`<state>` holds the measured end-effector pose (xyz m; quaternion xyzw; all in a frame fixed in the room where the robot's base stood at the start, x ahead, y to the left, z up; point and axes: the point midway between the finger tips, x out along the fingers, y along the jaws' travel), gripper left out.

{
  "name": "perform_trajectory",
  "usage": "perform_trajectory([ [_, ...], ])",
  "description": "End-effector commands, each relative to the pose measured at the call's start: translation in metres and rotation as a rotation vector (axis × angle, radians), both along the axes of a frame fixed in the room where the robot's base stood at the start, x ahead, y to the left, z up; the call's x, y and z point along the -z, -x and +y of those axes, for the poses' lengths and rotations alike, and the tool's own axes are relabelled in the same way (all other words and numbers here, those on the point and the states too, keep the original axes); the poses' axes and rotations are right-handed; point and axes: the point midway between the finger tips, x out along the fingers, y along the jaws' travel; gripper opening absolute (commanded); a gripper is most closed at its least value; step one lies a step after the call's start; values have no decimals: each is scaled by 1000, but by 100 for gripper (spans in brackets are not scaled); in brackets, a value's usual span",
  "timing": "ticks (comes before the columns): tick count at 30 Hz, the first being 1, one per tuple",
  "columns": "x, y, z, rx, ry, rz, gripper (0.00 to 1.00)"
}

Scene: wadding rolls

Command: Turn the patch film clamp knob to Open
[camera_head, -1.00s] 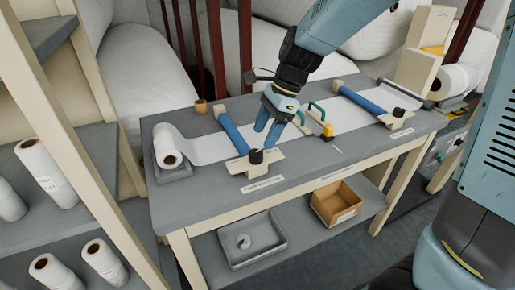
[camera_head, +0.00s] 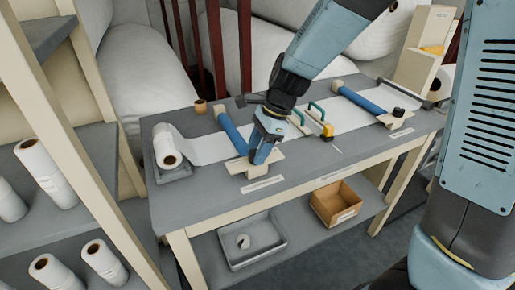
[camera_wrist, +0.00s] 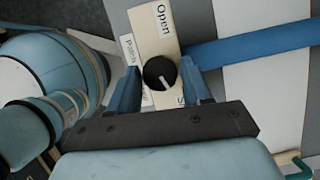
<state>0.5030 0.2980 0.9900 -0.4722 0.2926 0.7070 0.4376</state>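The patch film clamp knob (camera_wrist: 159,72) is a round black knob with a white pointer line on a cream plate (camera_wrist: 152,25). The plate reads "Open" at the top; a partly hidden word starting with "S" is below. The pointer slants down and right, toward that word. My gripper (camera_head: 262,155) is low over the near end of the left clamp, hiding its knob in the head view. In the wrist view the fingers are apart, one on each side of the knob. I cannot tell whether they touch it.
The left clamp's blue bar (camera_head: 232,133) crosses a white film strip. Right of my gripper lie a green-handled tool (camera_head: 317,113) and a yellow-and-black item (camera_head: 327,131). A second clamp with a blue bar (camera_head: 364,101) is further right. A white roll (camera_head: 168,148) sits at left.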

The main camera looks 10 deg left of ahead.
Motion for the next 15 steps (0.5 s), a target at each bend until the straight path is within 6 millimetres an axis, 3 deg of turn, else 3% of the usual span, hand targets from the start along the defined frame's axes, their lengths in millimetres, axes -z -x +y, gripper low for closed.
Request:
perform_trajectory([
  [11,0,0,0,-1,0,0,12],
  [15,0,0,1,-4,0,-1,11],
])
